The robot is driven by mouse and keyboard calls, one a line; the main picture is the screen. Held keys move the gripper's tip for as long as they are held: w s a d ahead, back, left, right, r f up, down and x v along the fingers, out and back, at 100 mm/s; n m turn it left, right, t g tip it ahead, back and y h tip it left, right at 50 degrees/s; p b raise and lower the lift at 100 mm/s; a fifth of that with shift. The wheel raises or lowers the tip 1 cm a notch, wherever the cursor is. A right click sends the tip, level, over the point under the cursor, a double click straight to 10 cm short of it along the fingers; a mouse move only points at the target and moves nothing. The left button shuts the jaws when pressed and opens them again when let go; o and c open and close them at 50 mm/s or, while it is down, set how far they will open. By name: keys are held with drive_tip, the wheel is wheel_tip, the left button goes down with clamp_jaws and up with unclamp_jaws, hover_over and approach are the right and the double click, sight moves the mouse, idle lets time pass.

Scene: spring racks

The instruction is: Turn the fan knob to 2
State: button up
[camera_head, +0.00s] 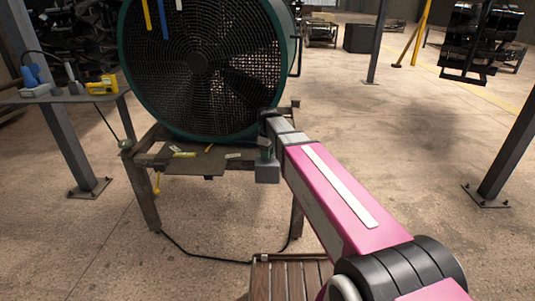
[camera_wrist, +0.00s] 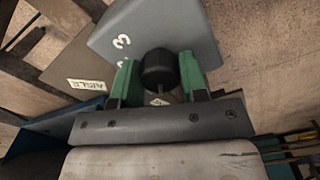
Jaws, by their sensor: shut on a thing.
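The large fan (camera_head: 200,65) has a dark green rim and stands on a stand in the head view. A small grey control box (camera_head: 267,174) sits at the right front of the stand, under the end of my arm. In the wrist view the box (camera_wrist: 195,35) fills the top middle, with a white "3" and part of another mark on its face. The round black knob (camera_wrist: 158,68) stands between the green fingers of my gripper (camera_wrist: 157,74), which is shut on it. The knob's pointer and the other numbers are hidden or too small to tell.
A side table (camera_head: 62,97) with a yellow tool (camera_head: 102,85) stands at the left. A wooden slatted piece (camera_head: 290,277) lies below my arm. A black cable (camera_head: 205,256) runs along the floor.

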drive_tip(key=shift+m, duration=0.4)
drive_tip(key=m, duration=1.1)
drive_tip(key=shift+m, duration=1.9)
drive_tip(key=o, duration=0.9)
drive_tip(key=shift+r, duration=0.1)
